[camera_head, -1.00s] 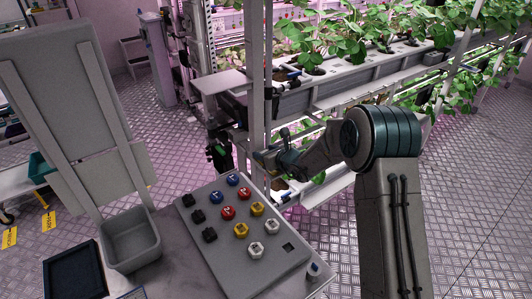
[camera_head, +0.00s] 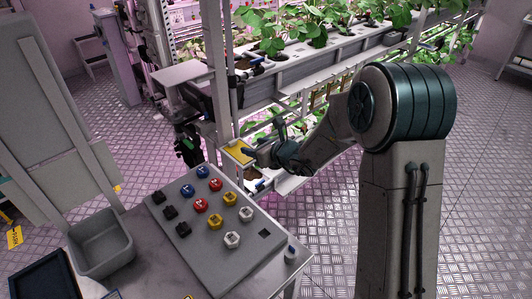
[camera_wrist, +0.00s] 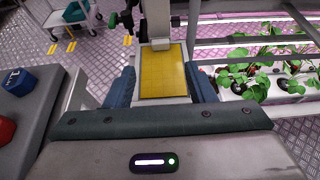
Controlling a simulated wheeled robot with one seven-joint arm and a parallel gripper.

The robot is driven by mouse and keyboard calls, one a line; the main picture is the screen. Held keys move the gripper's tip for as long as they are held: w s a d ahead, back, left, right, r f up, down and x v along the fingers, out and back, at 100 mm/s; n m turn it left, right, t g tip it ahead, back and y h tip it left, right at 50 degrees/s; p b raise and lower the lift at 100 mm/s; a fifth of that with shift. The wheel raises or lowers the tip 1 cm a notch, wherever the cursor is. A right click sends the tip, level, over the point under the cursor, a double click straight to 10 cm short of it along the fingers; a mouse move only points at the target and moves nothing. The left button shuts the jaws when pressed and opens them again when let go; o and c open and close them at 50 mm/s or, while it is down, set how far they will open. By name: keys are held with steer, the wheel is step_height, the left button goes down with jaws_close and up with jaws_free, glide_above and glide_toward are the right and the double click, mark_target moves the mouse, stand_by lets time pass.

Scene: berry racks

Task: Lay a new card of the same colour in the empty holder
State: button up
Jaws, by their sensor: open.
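A yellow card (camera_head: 237,152) lies flat in a pale-rimmed holder beside the upright post of the plant rack. In the wrist view the same yellow card (camera_wrist: 162,74) fills most of the holder, and a pale clip or block touches its far edge. My gripper (camera_head: 254,153) is at the near right edge of the card in the head view. In the wrist view my gripper (camera_wrist: 162,86) is open, with one dark finger on each side of the card and a gap to it. Whether the fingertips touch the holder cannot be told.
A grey panel (camera_head: 188,247) with black, blue, red, yellow and white knobs stands on the table at front left. A grey bin (camera_head: 103,244) and a dark tray (camera_head: 42,277) are left of it. Strawberry plants (camera_head: 310,28) fill the rack behind.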

steer(key=s+d+r+n+g, duration=0.3)
steer(key=s+r+n, duration=0.1)
steer(key=s+n, duration=0.4)
steer(key=s+d+r+n+g, duration=0.2)
steer(key=s+r+n+g, duration=0.15)
steer(key=s+n, duration=0.4)
steer(key=s+d+n+h, duration=1)
steer(key=s+d, duration=0.5)
steer(key=d, duration=0.4)
steer(key=shift+d+n, duration=0.2)
steer(key=shift+n, duration=0.15)
steer(key=shift+s, duration=0.1)
steer(key=shift+w+p+v, duration=0.25)
steer(key=shift+p+v, duration=0.8)
steer(key=shift+v, duration=0.1)
steer(key=shift+r, duration=0.1)
